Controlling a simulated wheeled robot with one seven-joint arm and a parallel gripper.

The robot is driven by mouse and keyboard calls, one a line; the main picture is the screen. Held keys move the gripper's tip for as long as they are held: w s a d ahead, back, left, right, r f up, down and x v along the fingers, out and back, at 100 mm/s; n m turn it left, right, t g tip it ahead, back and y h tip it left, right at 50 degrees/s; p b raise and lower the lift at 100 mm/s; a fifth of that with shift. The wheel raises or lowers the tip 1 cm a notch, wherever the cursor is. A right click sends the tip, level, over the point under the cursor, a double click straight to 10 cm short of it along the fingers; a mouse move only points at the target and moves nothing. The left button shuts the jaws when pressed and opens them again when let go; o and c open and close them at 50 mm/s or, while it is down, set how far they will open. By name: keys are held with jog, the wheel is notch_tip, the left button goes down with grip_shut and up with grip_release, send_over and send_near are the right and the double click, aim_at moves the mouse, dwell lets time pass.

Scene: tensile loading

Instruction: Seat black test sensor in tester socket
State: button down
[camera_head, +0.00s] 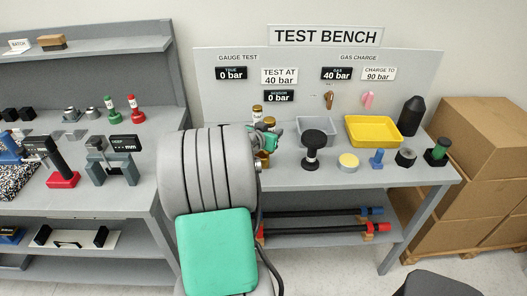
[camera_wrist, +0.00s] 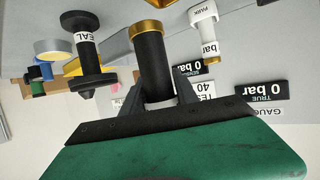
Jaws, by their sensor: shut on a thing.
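In the wrist view the black test sensor (camera_wrist: 150,65) is a dark cylinder between the two fingers of my gripper (camera_wrist: 158,92), which are shut on it. A brass ring (camera_wrist: 147,28) shows at its bench-side end, in line with it. I cannot tell whether this ring is the tester socket, or how deep the sensor sits in it. In the head view my gripper (camera_head: 268,138) is at the bench's left part, mostly behind my arm. Some brass (camera_head: 263,160) shows below it, partly hidden.
A white PARK post (camera_wrist: 204,28) stands close by. A black SEAL plunger (camera_head: 313,146) is to the right, with a grey tray (camera_head: 304,130) and yellow tray (camera_head: 374,130) behind. Several small parts line the bench's right front. The sign panel (camera_head: 225,100) rises behind.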

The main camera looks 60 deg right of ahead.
jog(key=w+f, duration=0.1)
jog(key=f, duration=0.1)
jog(key=w+f+b, duration=0.1)
jog(key=f, duration=0.2)
jog(key=w+f+b, duration=0.1)
jog(key=f, duration=0.2)
jog(key=shift+w+d+f, duration=0.1)
jog(key=shift+d+f, duration=0.15)
jog(key=shift+d, duration=0.1)
jog(key=c, duration=1.3)
grip_release()
jog(key=shift+f, duration=0.1)
jog(key=shift+c, duration=0.2)
jog(key=shift+o, duration=0.8)
jog(key=shift+d, duration=0.1)
jog(key=shift+o, duration=1.2)
jog(key=shift+d+r, duration=0.1)
jog(key=shift+r, duration=0.3)
jog(key=shift+w+a+r, duration=0.1)
jog(key=shift+a+r, duration=0.15)
jog(key=shift+a, duration=0.15)
jog(key=b+v, duration=0.1)
jog(key=v, duration=1)
jog(key=shift+b, duration=0.35)
jog(key=shift+r, duration=0.15)
